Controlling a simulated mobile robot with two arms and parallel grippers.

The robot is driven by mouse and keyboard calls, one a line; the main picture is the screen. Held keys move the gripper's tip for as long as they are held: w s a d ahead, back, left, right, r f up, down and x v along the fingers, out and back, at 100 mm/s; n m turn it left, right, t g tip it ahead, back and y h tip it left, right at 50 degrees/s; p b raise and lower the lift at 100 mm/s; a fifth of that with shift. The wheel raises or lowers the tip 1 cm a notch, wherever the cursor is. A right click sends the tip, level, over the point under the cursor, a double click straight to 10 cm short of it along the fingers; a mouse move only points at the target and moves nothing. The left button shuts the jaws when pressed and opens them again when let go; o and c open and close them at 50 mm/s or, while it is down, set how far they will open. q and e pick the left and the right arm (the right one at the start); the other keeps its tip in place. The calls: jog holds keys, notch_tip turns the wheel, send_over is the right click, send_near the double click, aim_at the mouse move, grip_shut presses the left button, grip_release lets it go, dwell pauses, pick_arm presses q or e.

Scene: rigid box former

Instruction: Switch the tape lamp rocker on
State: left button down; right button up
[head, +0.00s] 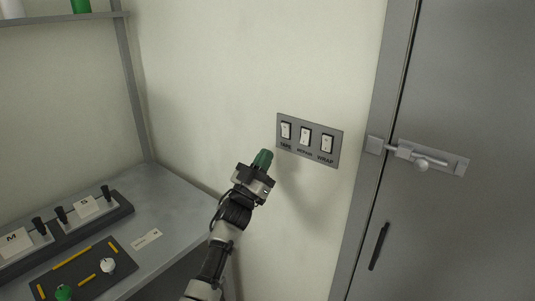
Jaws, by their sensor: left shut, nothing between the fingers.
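A grey switch plate (309,140) is fixed to the pale wall. It carries three white rockers in a row with dark labels under them. The left one, the tape rocker (286,130), is above the label that reads TAPE. The middle rocker (305,136) and the wrap rocker (327,143) are to its right. I cannot tell which way each rocker is tilted. My left gripper (263,160), with green fingertips, is shut and empty. It appears just below and left of the plate, apart from the tape rocker in the picture. My right gripper is not in view.
A grey door with a bolt latch (422,160) and a dark handle (379,246) stands to the right. A grey worktop (172,205) at the left bears a dark holder marked M and S and a dark panel (85,270) with knobs. A shelf (60,17) is above.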

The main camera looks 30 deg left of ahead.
pick_arm(q)
jog(key=s+f+b, duration=0.3)
jog(key=f, duration=0.4)
jog(key=shift+s+a, duration=0.15)
jog(key=shift+s, duration=0.2)
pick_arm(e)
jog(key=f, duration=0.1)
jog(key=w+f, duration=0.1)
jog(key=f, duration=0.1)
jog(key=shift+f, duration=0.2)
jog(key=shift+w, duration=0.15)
